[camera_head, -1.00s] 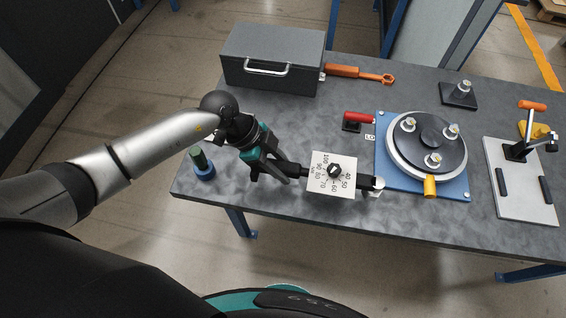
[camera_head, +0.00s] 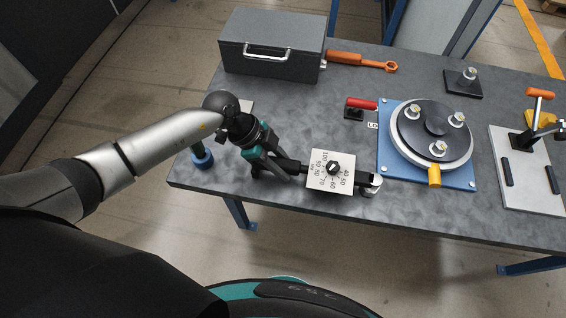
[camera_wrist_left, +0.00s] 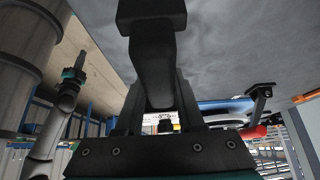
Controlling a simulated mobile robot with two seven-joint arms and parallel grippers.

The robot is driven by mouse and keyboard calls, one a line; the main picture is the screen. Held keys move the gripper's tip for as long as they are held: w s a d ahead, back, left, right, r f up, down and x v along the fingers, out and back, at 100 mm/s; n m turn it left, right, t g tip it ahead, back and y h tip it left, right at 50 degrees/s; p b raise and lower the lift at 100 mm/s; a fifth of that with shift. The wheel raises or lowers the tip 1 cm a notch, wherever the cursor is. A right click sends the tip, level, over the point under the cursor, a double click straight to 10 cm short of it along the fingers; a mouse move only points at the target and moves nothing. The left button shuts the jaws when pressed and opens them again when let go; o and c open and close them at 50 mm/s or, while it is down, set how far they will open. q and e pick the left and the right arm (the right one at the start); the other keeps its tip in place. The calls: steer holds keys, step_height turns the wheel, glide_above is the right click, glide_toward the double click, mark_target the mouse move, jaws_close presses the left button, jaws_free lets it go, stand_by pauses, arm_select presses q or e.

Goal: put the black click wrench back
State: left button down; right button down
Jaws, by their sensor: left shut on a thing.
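The black click wrench (camera_head: 290,166) is in my left gripper (camera_head: 264,160), which is shut on its handle. In the head view it points right over the front part of the table. A square white dial plate (camera_head: 319,181) with numbers and a black knob sits along it, and the wrench's head end (camera_head: 371,184) shows past the plate, left of the blue base. In the left wrist view the black handle (camera_wrist_left: 153,60) runs between the fingers. My right gripper (camera_wrist_left: 78,64) shows small at the left there, and its jaws are unclear.
A grey toolbox (camera_head: 270,42) stands at the back left, with an orange wrench (camera_head: 350,59) beside it. A blue base with a round flange (camera_head: 432,130) is right of centre. A grey plate with an orange-handled clamp (camera_head: 530,175) is at the right. A blue round piece (camera_head: 202,159) stands by the left edge.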

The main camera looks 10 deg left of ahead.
arm_select(q)
steer(key=shift+f, duration=0.1)
stand_by(0.3)
steer(key=c, duration=0.5)
jaws_free()
steer(key=shift+o, duration=0.3)
steer(key=shift+s+f, duration=0.1)
steer(key=shift+f, duration=0.1)
steer(key=p+v, duration=0.1)
steer(key=v, duration=1.4)
steer(key=shift+r, duration=0.25)
